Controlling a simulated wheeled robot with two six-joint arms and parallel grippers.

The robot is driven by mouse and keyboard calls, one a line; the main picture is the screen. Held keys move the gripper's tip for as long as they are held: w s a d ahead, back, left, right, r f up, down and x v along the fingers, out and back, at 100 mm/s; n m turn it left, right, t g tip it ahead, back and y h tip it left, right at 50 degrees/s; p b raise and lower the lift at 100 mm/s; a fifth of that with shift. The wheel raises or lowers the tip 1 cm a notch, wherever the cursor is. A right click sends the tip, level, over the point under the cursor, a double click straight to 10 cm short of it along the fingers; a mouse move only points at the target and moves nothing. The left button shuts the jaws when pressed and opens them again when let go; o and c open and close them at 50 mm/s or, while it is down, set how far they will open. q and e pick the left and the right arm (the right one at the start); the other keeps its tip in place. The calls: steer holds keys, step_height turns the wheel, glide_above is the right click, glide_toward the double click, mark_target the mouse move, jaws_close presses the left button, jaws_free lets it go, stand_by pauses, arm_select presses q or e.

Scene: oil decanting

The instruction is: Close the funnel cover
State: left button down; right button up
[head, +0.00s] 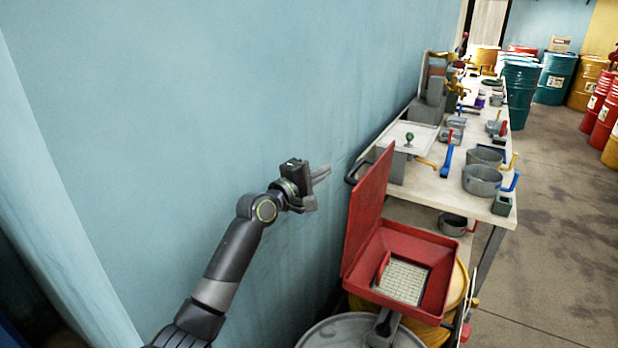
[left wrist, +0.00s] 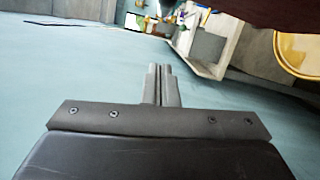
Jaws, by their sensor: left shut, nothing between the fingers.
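The red funnel (head: 440,250) sits on top of a drum at the lower right of the head view, with a pale grid in its bottom. Its red cover (head: 368,212) is open, standing nearly upright along the funnel's left side. My left gripper (head: 318,178) is shut and empty, apart from the cover, to the left of its upper part. In the left wrist view the shut fingers (left wrist: 162,84) show with nothing between them. A dark red surface at that view's top right looks like the cover (left wrist: 262,10). My right gripper is not in view.
A blue wall (head: 200,110) runs close along the left. A long workbench (head: 430,185) with pots and tools stands behind the funnel. A grey drum top (head: 325,335) is in front of it. Coloured drums (head: 555,78) stand at the far right, with clear floor before them.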

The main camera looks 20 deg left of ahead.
arm_select(q)
steer(key=d, duration=0.1)
steer(key=d+p, duration=0.1)
steer(key=d, duration=0.1)
steer(key=d+p, duration=0.1)
steer(key=shift+w+d+r, duration=0.2)
steer(key=shift+d+r, duration=0.05)
steer(key=shift+r, duration=0.1)
